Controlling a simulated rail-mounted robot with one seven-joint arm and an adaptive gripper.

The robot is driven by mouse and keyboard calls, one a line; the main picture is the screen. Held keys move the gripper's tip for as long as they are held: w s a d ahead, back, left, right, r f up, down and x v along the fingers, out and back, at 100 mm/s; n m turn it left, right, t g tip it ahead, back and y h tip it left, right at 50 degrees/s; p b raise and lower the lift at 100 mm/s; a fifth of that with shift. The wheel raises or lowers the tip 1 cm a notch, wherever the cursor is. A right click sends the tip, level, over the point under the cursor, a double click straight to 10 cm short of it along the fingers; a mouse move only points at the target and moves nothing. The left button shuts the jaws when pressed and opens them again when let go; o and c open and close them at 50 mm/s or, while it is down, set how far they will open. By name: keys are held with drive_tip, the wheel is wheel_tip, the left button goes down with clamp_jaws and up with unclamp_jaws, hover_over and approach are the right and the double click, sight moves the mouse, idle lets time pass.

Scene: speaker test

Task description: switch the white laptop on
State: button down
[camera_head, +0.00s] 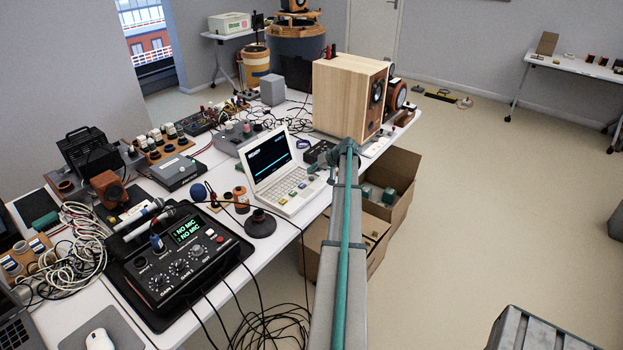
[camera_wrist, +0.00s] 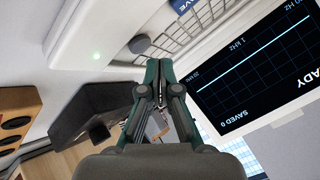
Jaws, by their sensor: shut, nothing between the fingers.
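The white laptop (camera_head: 283,187) stands open on the long table, keyboard toward the front. Its screen (camera_head: 268,158) is lit, dark with a cyan line; the wrist view shows this screen (camera_wrist: 262,65) close up, with "READY" and "SAVED 0" on it. A green light (camera_wrist: 96,56) glows on white casing in the wrist view, and a round grey button (camera_wrist: 139,44) lies just beyond the fingertips. My gripper (camera_wrist: 159,66) is shut and empty, its tips close to this button; I cannot tell whether they touch. In the head view my gripper (camera_head: 318,168) is at the laptop's right side.
A wooden speaker (camera_head: 340,98) stands behind and right of the laptop. A black mixer (camera_head: 182,258) lies front left, cables trailing off the table. A dark round stand (camera_head: 261,224) is in front of the laptop. Cardboard boxes (camera_head: 402,168) stand on the floor beside the table.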

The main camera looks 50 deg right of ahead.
sight(313, 178)
drive_tip(key=shift+r, duration=0.15)
drive_tip(key=shift+r+p, duration=0.45)
drive_tip(key=shift+r, duration=2.4)
